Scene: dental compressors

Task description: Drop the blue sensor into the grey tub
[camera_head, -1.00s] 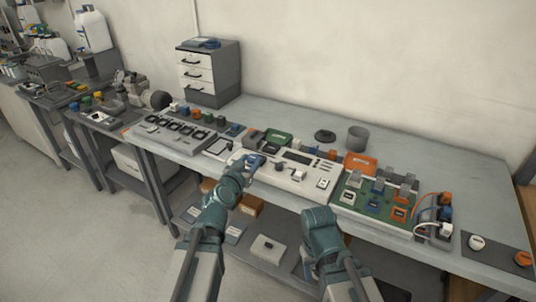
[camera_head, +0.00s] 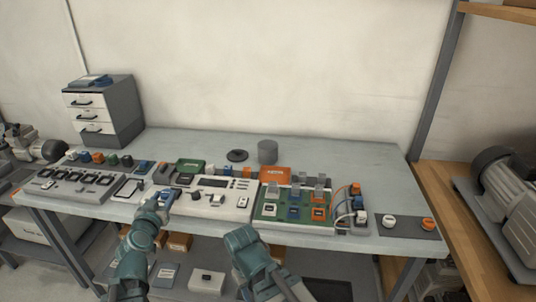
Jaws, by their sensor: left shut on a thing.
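My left gripper (camera_head: 160,204) is shut on the blue sensor (camera_head: 165,194), a small blue piece at its fingertips. It is near the front edge of the table, at the left end of the white test panel; I cannot tell how far above the surface it is. The grey tub (camera_head: 267,152) is a small round open container standing at the back middle of the table, behind the panel and well to the right of the sensor. My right gripper (camera_head: 241,239) is low in front of the table, and its fingers cannot be made out.
A white panel (camera_head: 218,205) and a green board with small modules (camera_head: 266,211) fill the front middle. An orange box (camera_head: 275,175), a green box (camera_head: 188,167) and a black disc (camera_head: 237,155) lie near the tub. A drawer cabinet (camera_head: 101,110) stands back left. The back right tabletop is clear.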

